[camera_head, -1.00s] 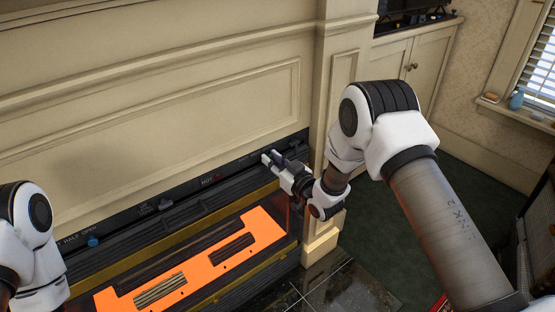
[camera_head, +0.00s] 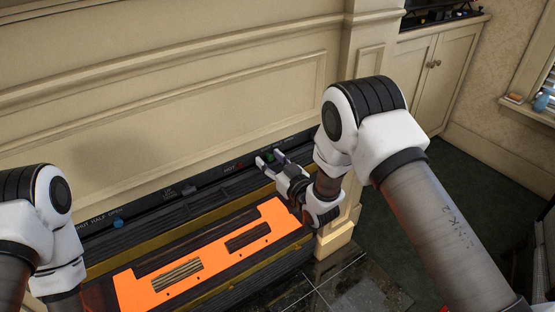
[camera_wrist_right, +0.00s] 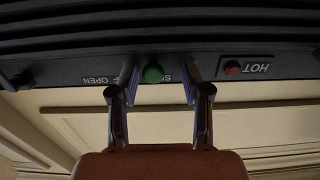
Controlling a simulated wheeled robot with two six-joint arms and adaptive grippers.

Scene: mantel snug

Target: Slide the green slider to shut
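The green slider (camera_wrist_right: 153,73) is a small round knob on a dark labelled strip (camera_wrist_right: 45,72). In the wrist view it sits between the two fingers of my right gripper (camera_wrist_right: 155,92), beside a partly hidden label starting with S. The OPEN lettering is to its left there. The fingers are apart, one on each side, with gaps to the knob showing. In the head view the right gripper (camera_head: 271,158) reaches the strip with the green knob (camera_head: 270,157) between its fingertips. Of my left arm, only links show at the left; its gripper is out of view.
A red HOT marker (camera_wrist_right: 231,68) lies along the strip; HOT also shows in the head view (camera_head: 229,168). Farther left are a dark knob (camera_head: 189,189) and a blue knob (camera_head: 118,223). An orange-lit heater panel (camera_head: 210,258) lies below the strip. A cream panelled wall (camera_head: 180,110) rises behind.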

